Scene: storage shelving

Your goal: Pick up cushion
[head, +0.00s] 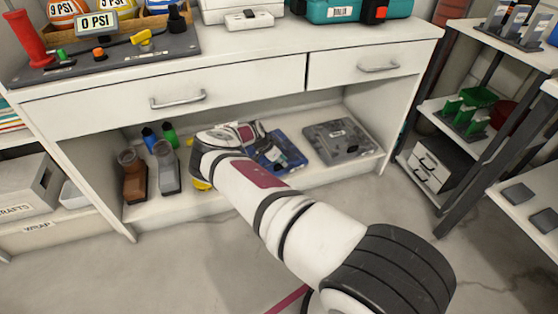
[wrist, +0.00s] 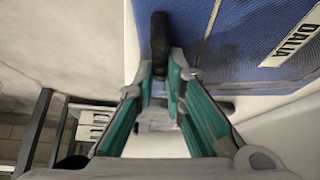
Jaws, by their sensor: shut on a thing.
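My gripper (head: 268,148) is at the cushion's left part in the head view.
Brown (head: 134,178) and grey (head: 167,167) bottle-like items stand to the left. The drawers (head: 180,97) are close above. A dark-framed rack (head: 470,130) stands at the right.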

